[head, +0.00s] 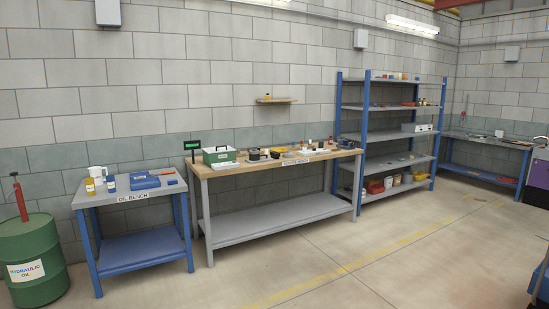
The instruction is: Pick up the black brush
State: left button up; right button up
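I cannot make out a black brush for certain at this distance. Some small dark items (254,154) lie on the wooden top of the long middle bench (275,161), right of a green and white box (219,155). They are too small to tell whether one is a brush. Neither of my grippers is in view.
The oil bench (107,197) stands left, with bottles, a white jug (97,173) and a blue case (144,183). A green oil drum (36,262) is far left. A blue shelf rack (366,140) stands right of the middle bench. The floor in front (330,260) is clear.

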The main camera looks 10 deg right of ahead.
aim_at(276, 156)
jog(key=i+z, duration=0.15)
jog(key=i, duration=3.9)
